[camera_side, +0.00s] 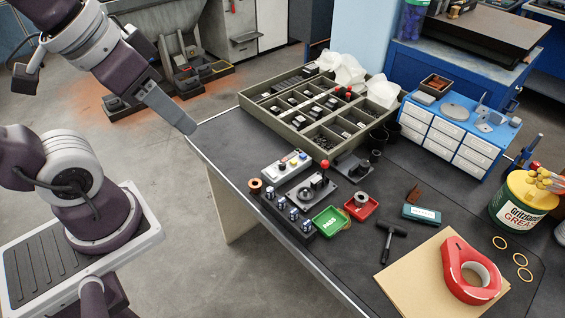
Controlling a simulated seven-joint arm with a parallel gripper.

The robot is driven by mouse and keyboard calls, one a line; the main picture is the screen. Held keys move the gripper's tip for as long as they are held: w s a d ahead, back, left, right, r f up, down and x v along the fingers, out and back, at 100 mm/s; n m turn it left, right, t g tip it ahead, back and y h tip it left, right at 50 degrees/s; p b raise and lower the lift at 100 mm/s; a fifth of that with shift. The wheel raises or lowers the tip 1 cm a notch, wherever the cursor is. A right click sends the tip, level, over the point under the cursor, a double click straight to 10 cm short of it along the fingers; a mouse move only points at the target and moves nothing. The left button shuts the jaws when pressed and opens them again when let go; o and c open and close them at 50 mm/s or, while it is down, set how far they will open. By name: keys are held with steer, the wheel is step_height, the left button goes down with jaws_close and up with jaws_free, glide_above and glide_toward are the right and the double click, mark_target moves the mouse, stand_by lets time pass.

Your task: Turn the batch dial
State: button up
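A small pale box (278,170) with coloured buttons or knobs on top stands near the bench's left edge. Just in front of it is a grey plate with a round part (303,194) and an upright lever with a red knob (324,164). A black strip (303,229) with several silver-topped pieces lies along the front edge. I cannot tell which of these is the batch dial; any markings are too small to read. My gripper (189,127) is in the air by the bench's left corner, apart from all of them. Its fingers overlap from this side, and nothing shows in them.
A compartment tray (246,104) lies along the back. Green (328,223) and red (360,208) trays, a black T-handle tool (394,238), a tape dispenser (455,262) and a grease tub (521,204) are to the right. Bare bench top (232,140) lies between my gripper and the pale box.

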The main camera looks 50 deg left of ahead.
steer(key=w, duration=0.3)
steer(key=w+a+n+g, duration=0.1)
steer(key=w, duration=0.2)
steer(key=w+n, duration=0.1)
steer(key=w, duration=0.2)
steer(key=shift+a+f+y, duration=0.3)
steer(key=shift+a+y, duration=0.05)
steer(key=shift+y, duration=0.05)
steer(key=shift+c, duration=0.3)
steer(key=n+g, duration=0.4)
steer(key=n, duration=0.2)
glide_above(282, 164)
step_height(282, 164, down, 21)
steer(key=shift+n+h, duration=0.4)
step_height(282, 164, down, 12)
steer(key=shift+w+f, duration=0.1)
jaws_close()
